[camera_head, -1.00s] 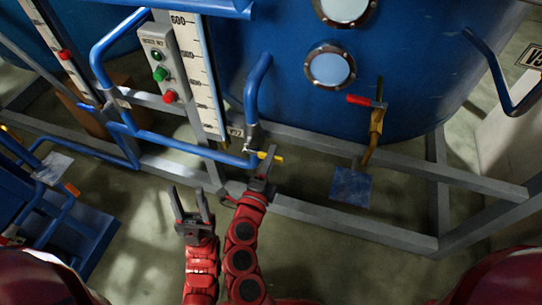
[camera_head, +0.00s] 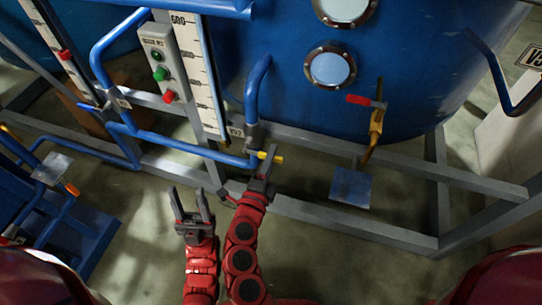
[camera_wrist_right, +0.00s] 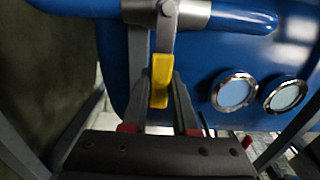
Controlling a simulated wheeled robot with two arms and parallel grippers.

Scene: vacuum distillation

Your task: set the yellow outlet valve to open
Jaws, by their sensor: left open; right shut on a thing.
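The yellow outlet valve handle (camera_head: 277,158) sticks out to the right from the blue pipe below the tank. In the right wrist view the yellow handle (camera_wrist_right: 160,80) hangs from its grey valve body (camera_wrist_right: 167,12) and sits between my fingers. My right gripper (camera_head: 268,170) is shut on the handle; it also fills the lower part of the right wrist view (camera_wrist_right: 160,105). My left gripper (camera_head: 190,205) is open and empty, to the left of the right arm and apart from the pipe.
A grey frame rail (camera_head: 330,222) runs just behind my right gripper. A red-handled valve (camera_head: 362,100) on a brass pipe is to the right. A control box (camera_head: 162,62) with green and red buttons stands at the upper left. A blue tank (camera_head: 420,60) fills the back.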

